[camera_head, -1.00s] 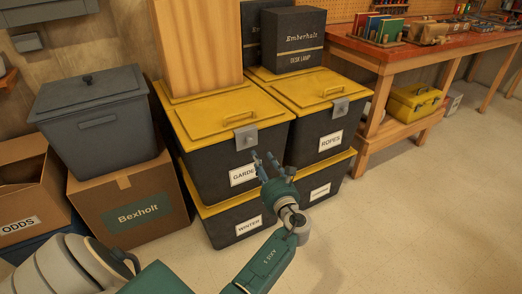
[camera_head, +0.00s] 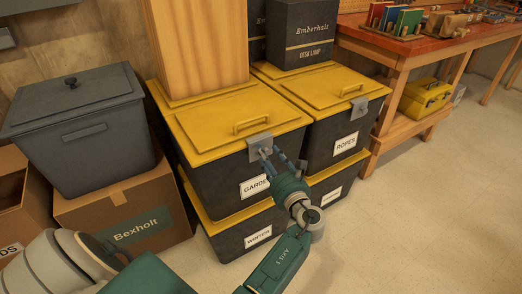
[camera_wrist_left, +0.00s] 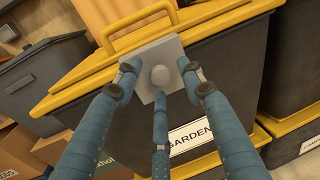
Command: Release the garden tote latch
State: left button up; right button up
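The garden tote (camera_head: 215,165) is a dark bin with a yellow lid and a partly hidden "GARDEN" label. Its latch (camera_head: 258,143) is a grey plate at the lid's front edge; in the left wrist view the latch (camera_wrist_left: 160,76) shows a round knob at its middle. My left gripper (camera_head: 271,154) is at the latch, its three blue fingers spread and open. In the left wrist view, two fingertips sit left and right of the knob and the third is below it. I cannot tell whether they touch the plate. My right gripper is not in view.
The garden tote stands on the "WINTER" tote (camera_head: 240,237), with the "ROPES" tote (camera_head: 330,140) close on the right. A wooden block (camera_head: 198,50) rests on the garden tote's lid. A grey lidded bin (camera_head: 80,140) on a Bexholt carton stands left. The floor at right is clear.

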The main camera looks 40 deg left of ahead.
pick_arm(q)
jog(key=shift+w+a+r, duration=0.1)
jog(key=shift+w+a, duration=0.05)
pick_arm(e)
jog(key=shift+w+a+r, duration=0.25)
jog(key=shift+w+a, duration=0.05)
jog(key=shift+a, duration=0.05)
pick_arm(q)
grip_shut()
